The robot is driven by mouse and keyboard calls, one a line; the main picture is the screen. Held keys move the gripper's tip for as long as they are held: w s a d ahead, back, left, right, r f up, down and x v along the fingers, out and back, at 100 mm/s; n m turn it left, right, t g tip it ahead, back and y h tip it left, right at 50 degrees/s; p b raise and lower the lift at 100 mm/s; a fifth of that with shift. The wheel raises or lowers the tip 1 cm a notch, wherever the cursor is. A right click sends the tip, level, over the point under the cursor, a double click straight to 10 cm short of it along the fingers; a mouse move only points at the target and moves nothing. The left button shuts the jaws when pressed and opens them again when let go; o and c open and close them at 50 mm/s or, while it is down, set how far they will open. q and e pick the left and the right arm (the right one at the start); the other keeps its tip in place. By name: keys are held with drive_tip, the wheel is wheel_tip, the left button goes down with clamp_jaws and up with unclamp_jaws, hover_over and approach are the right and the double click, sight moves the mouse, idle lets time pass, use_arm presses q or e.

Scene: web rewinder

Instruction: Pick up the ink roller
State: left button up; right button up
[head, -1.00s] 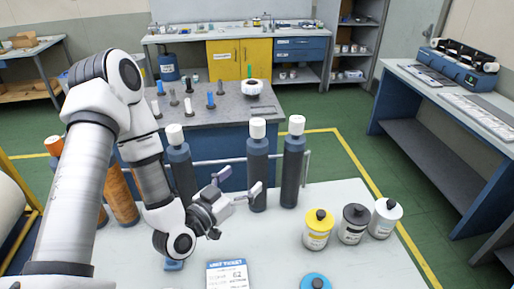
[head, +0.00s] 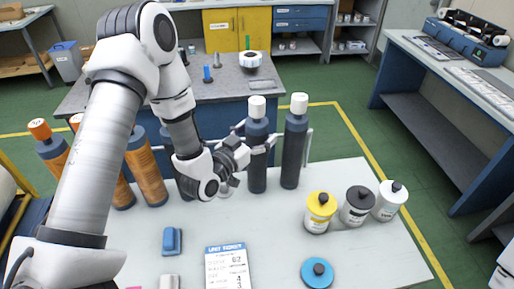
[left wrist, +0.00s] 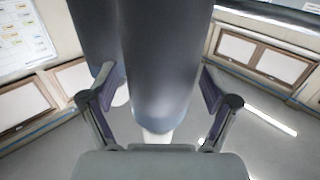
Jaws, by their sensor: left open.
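Dark blue-grey ink rollers with white ends stand upright at the back of the white table: one in the middle (head: 257,165), one to its right (head: 293,155), and one on the left largely hidden behind my arm. My left gripper (head: 256,138) is open, its fingers at the middle roller's upper part. In the left wrist view, a dark roller (left wrist: 158,60) lies between the spread fingers of the left gripper (left wrist: 156,85), with gaps visible on both sides. Another dark cylinder shows behind it on the left. My right gripper is not in view.
Orange rollers (head: 147,170) stand at the left. Yellow (head: 319,212), dark grey (head: 357,207) and white (head: 390,201) jars stand at the right. The table's middle is clear.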

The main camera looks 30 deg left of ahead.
sight(252, 105)
use_arm(q)
drive_tip(key=shift+s, duration=0.1)
drive_tip(key=c, duration=1.4)
drive_tip(key=shift+r, duration=0.1)
drive_tip(key=shift+w+r, duration=0.2)
drive_tip(key=shift+r, duration=0.05)
wheel_tip(252, 105, up, 9)
drive_tip(key=shift+r+b, duration=0.15)
drive_tip(key=shift+b, duration=0.5)
